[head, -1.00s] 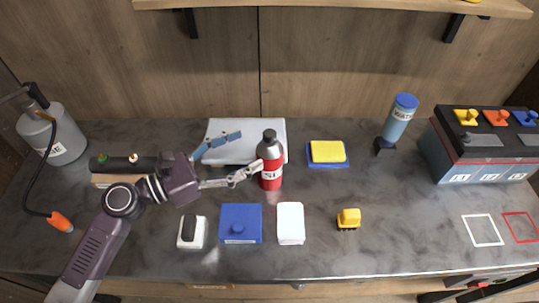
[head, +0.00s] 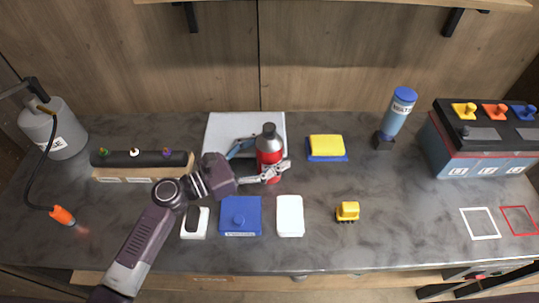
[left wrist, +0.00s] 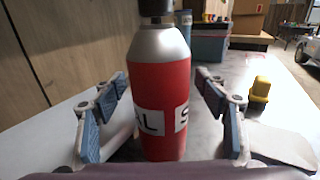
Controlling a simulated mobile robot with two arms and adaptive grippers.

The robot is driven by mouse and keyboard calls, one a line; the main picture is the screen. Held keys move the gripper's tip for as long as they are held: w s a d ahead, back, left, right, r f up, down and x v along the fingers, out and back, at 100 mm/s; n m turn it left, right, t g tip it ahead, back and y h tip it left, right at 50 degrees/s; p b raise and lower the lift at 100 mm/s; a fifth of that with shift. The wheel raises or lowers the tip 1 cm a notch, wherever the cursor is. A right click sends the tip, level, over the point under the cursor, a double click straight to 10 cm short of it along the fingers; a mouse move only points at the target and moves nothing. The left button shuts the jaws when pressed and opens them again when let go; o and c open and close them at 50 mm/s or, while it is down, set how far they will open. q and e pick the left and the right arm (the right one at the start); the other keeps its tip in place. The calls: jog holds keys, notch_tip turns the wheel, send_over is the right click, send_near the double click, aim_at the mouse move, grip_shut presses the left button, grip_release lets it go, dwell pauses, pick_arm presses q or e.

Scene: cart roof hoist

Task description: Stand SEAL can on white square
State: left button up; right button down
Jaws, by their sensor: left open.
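The SEAL can (head: 269,150) is a red can with a silver shoulder and dark cap. It stands upright on the counter, in front of the light grey panel. My left gripper (head: 262,162) is open, with its fingers on either side of the can. In the left wrist view the can (left wrist: 162,90) stands between the open blue-padded fingers (left wrist: 163,105), with gaps at both sides. Part of its label shows. The white square (head: 480,223) is an empty outline at the right front of the counter, beside a red outline (head: 519,220). My right gripper is not in view.
A blue box (head: 240,218), a white box (head: 290,216) and a yellow toy (head: 347,211) stand in front of the can. A yellow sponge (head: 326,146), a blue-capped bottle (head: 398,115) and a battery (head: 480,150) are to the right. The front right counter is mostly clear.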

pick_arm(q)
jog(key=c, duration=1.7)
jog(key=shift+r, duration=0.15)
